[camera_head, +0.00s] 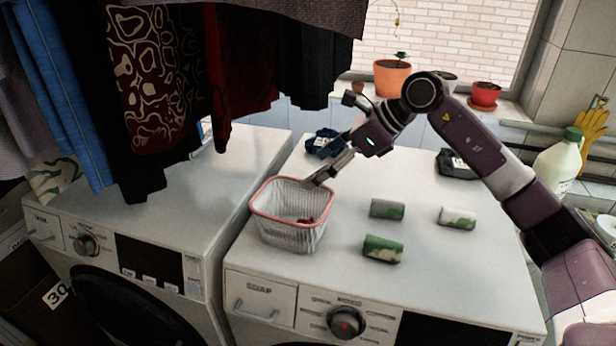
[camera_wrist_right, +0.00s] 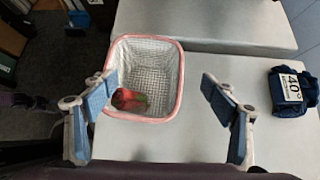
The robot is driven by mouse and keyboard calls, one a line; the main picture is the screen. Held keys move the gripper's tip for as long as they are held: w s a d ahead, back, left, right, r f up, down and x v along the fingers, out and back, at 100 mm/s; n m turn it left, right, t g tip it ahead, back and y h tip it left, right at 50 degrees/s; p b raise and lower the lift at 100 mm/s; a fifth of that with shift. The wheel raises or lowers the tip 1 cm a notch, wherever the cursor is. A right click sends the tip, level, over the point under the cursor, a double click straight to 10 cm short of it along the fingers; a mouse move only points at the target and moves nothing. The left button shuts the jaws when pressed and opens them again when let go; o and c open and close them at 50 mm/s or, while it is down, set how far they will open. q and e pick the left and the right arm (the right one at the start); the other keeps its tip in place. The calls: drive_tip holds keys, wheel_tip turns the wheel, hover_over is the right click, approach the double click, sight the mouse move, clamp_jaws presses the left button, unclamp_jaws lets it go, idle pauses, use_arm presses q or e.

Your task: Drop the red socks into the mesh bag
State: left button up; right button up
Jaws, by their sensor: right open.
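The mesh bag (camera_head: 290,235) is a whitish basket-shaped holder with a pink rim, standing upright at the left edge of the right-hand machine's top. It also shows in the right wrist view (camera_wrist_right: 152,62). The red socks (camera_wrist_right: 130,100) form a small roll lying inside it, against the near-left wall in the right wrist view. In the head view only a dark red bit of them (camera_head: 304,220) shows through the bag. My right gripper (camera_head: 318,179) is open and empty above the bag's back right rim. Its fingers are spread wide in the wrist view (camera_wrist_right: 160,88). My left gripper is not in view.
Three rolled camouflage pairs, grey-green (camera_head: 387,208), green (camera_head: 383,249) and whitish (camera_head: 457,217), lie right of the bag. A dark blue tagged bundle (camera_head: 325,145) lies behind it; a dark bundle (camera_head: 455,163) lies back right. Clothes (camera_head: 155,85) hang above the left machine (camera_head: 215,170).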

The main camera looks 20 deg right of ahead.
drive_tip(key=b+v, duration=0.1)
drive_tip(key=v, duration=0.7)
drive_tip(key=shift+s+d+r+b, duration=0.15)
drive_tip(key=shift+s+d+b, duration=0.05)
drive_tip(key=shift+b, duration=0.1)
